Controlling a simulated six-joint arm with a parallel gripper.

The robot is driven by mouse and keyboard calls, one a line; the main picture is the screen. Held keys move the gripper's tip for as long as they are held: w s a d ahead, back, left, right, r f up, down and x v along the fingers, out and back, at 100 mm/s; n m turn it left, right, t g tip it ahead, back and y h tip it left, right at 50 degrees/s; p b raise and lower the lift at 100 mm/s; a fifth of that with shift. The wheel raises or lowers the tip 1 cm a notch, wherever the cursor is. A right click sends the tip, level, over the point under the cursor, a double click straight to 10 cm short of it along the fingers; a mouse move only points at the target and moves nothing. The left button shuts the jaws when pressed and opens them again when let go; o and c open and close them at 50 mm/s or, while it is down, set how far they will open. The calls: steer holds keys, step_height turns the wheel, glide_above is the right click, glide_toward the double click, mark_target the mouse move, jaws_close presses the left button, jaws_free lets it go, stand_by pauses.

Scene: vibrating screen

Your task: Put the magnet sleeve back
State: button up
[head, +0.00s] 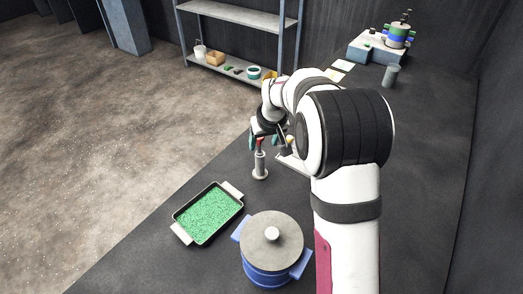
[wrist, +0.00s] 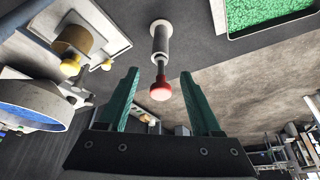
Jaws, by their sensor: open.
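The grey metal sleeve (head: 260,166) stands upright on the dark bench, on a wider round foot. A thin rod with a red knob (head: 259,143) sticks out of its top. In the wrist view the sleeve (wrist: 160,40) and the red knob (wrist: 160,88) lie along the middle of the picture. My gripper (head: 256,139) is open, with its teal fingers (wrist: 160,73) on either side of the rod and knob. A gap shows between the knob and each finger, so nothing is held. In the head view my arm partly hides the area behind the sleeve.
A tray of green granules (head: 187,234) lies front left of the sleeve. A blue pot (head: 268,274) with a grey lid (head: 272,236) stands in front. A grey cup (head: 391,76) and a green-blue machine (head: 397,36) are at the back. A shelf (head: 236,14) stands beyond the bench.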

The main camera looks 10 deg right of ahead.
steer(key=s+r+m+g, duration=0.1)
steer(key=s+r, duration=0.2)
steer(key=s, duration=0.3)
steer(key=s+a+r+m, duration=0.1)
steer(key=s+r, duration=0.1)
steer(key=s, duration=0.4)
steer(key=s+r+m+g, duration=0.1)
steer(key=s+r, duration=0.2)
steer(key=s, duration=0.4)
steer(key=s+a+f+m+g, duration=0.1)
steer(key=s+m, duration=0.1)
steer(key=s, duration=0.8)
steer(key=s+a+f+m+g+y, duration=0.1)
steer(key=s+m, duration=0.1)
steer(key=s, duration=0.8)
steer(key=shift+s+g, duration=0.2)
steer(key=shift+g, duration=0.2)
